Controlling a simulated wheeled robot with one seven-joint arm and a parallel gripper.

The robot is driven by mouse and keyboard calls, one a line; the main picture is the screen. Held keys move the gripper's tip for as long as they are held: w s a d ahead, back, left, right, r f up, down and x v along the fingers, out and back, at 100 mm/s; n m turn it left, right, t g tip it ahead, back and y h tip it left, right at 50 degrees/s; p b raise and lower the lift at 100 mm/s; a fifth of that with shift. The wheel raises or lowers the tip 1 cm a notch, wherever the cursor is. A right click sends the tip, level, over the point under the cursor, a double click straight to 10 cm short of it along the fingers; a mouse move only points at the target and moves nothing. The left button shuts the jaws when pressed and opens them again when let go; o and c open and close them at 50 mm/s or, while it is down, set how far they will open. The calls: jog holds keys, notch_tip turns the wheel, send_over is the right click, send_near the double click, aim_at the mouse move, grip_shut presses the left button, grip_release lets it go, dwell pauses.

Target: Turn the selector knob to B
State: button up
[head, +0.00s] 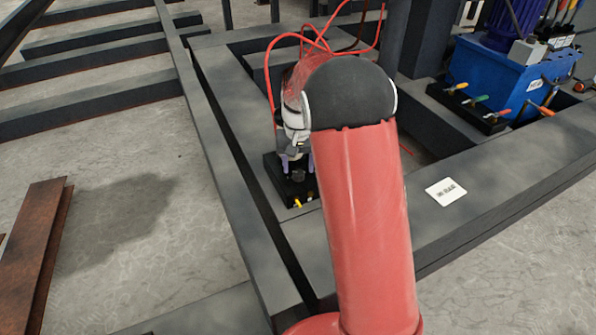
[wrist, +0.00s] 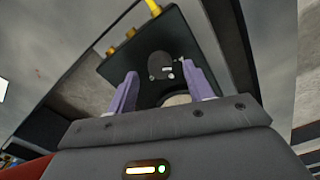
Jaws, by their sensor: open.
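A black box (head: 275,178) with yellow fittings lies on the grey steel frame in the head view. The wrist view shows this box (wrist: 196,38) closer, with a dark round knob (wrist: 160,62) on its face. Small pale marks are on or beside the knob, too small to read. My gripper (wrist: 159,76) is open, its two purple fingers pointing at the box on either side of the knob. I cannot tell whether they touch it. In the head view my gripper (head: 298,165) is just over the box, and my arm hides part of this area.
A blue unit (head: 520,85) with coloured-handled levers (head: 478,103) stands at the back right. A white label (head: 446,191) is on the grey beam (head: 505,185). Rusty brown beams (head: 38,245) lie at the left. Red cables (head: 272,62) loop near my wrist. Bare concrete floor (head: 150,220) is at the left.

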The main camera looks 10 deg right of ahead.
aim_at(299, 172)
jog(key=shift+f, duration=0.95)
jog(key=shift+c, duration=0.4)
jog(key=c, duration=0.9)
jog(key=shift+r+m+p, duration=0.1)
jog(key=shift+m+p, duration=0.2)
jog(key=shift+m, duration=0.5)
jog(key=o, duration=1)
jog(key=shift+r+p, duration=0.75)
jog(key=shift+r, duration=3.05)
